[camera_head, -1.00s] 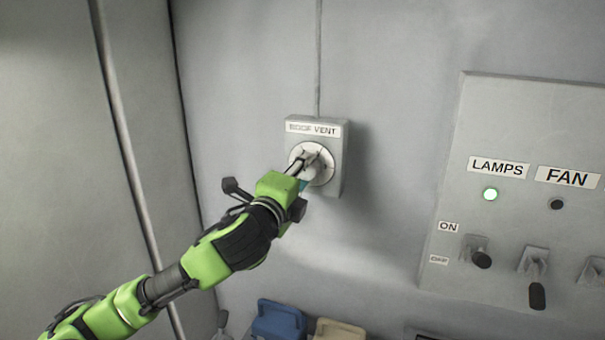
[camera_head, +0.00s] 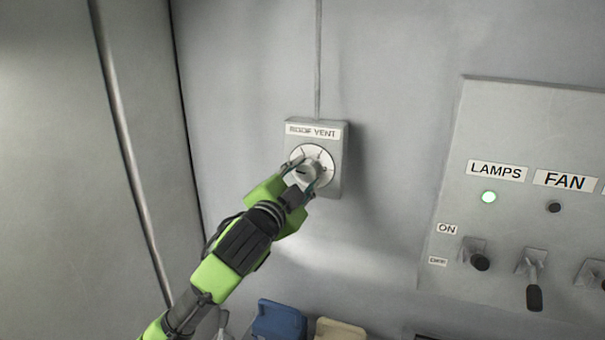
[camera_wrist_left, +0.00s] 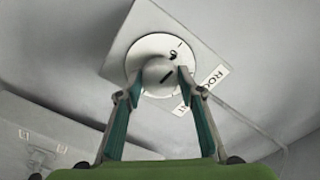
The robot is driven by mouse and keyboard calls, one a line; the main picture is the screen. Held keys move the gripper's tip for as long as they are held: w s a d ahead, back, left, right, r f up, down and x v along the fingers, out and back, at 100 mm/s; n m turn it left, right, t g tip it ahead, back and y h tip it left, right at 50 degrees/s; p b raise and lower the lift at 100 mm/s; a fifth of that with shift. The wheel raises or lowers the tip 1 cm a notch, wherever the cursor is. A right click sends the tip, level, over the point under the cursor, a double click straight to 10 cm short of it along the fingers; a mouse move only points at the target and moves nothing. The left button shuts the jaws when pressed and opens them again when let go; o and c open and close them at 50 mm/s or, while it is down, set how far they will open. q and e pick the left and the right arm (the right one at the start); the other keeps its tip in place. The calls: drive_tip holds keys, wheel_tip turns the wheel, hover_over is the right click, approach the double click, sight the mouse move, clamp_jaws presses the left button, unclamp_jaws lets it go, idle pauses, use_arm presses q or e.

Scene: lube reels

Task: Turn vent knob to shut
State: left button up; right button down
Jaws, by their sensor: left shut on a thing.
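The roof vent box (camera_head: 333,160) is a grey box on the wall with a label reading ROOF VENT and a round white dial. A grey knob (camera_head: 306,172) with a dark pointer mark sits at the dial's centre. My left gripper (camera_head: 304,178) is shut on the knob, reaching up from the lower left. In the left wrist view the knob (camera_wrist_left: 159,72) sits between the two fingertips, with the dial (camera_wrist_left: 160,48) behind it. The small dial markings are too blurred to read. My right gripper does not show.
A switch panel (camera_head: 505,220) with LAMPS and FAN labels stands at the right; its lamps light is green. A conduit (camera_head: 318,60) runs up from the vent box. Blue (camera_head: 278,320) and beige (camera_head: 340,329) things sit below. The wall between box and panel is clear.

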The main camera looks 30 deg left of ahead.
use_arm(q)
drive_tip(key=shift+r+n, duration=0.35)
drive_tip(key=shift+n, duration=0.15)
drive_tip(key=o, duration=1.1)
drive_tip(key=shift+w, duration=0.1)
drive_tip(key=shift+w+f, duration=0.1)
drive_tip(key=shift+f, duration=0.15)
drive_tip(key=v, duration=0.7)
drive_tip(key=shift+s, duration=0.2)
